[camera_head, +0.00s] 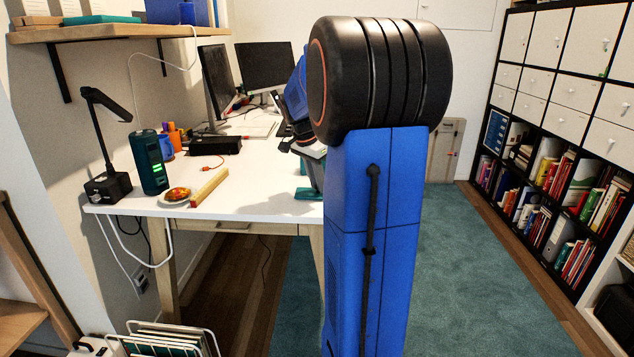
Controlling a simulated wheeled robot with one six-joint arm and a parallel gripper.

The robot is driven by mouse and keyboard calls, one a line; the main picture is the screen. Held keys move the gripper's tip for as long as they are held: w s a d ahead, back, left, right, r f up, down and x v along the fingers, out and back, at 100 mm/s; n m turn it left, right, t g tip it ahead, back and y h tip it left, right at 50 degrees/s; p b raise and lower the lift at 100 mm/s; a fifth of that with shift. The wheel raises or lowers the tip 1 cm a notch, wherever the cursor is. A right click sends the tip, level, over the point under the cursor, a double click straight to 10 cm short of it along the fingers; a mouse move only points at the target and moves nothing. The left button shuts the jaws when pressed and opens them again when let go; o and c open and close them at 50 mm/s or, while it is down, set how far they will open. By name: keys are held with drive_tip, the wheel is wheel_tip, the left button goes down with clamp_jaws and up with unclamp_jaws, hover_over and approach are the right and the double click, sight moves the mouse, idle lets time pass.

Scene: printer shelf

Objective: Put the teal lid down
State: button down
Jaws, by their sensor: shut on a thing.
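My gripper (314,178) is at the right side of the white desk, low over its front edge, and partly hidden behind my blue arm. A flat teal piece, which looks like the teal lid (307,194), shows at the gripper's lower end. The gripper is shut on it. Its right part is hidden by my arm, and I cannot tell whether it touches the desk top.
The white desk (255,190) holds a dark teal cylinder (150,162), a black lamp (108,186), a plate of food (177,195), a wooden bar (209,187), a black box (215,145) and monitors (265,66). The desk's front middle is clear. A shelf (95,32) hangs above left.

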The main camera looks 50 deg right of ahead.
sight(309, 196)
drive_tip(key=shift+f, duration=0.15)
drive_tip(key=c, duration=1.6)
unclamp_jaws()
drive_tip(key=shift+c, duration=0.2)
drive_tip(key=v, duration=1.2)
drive_tip(key=s+a+n+t, duration=0.1)
drive_tip(key=s+a+n, duration=0.25)
drive_tip(key=a, duration=0.65)
drive_tip(key=s+a+f+n+t+y, duration=0.1)
drive_tip(key=s+a+f+n+t, duration=0.1)
drive_tip(key=s+a+f+n, duration=0.5)
drive_tip(key=s+a+f+n+t+y, duration=0.2)
drive_tip(key=s+a+f+n, duration=0.6)
drive_tip(key=s+a, duration=0.3)
drive_tip(key=a+f, duration=0.1)
drive_tip(key=a, duration=0.3)
drive_tip(key=shift+a, duration=0.2)
drive_tip(key=shift+r+n, duration=0.1)
drive_tip(key=shift+n, duration=0.15)
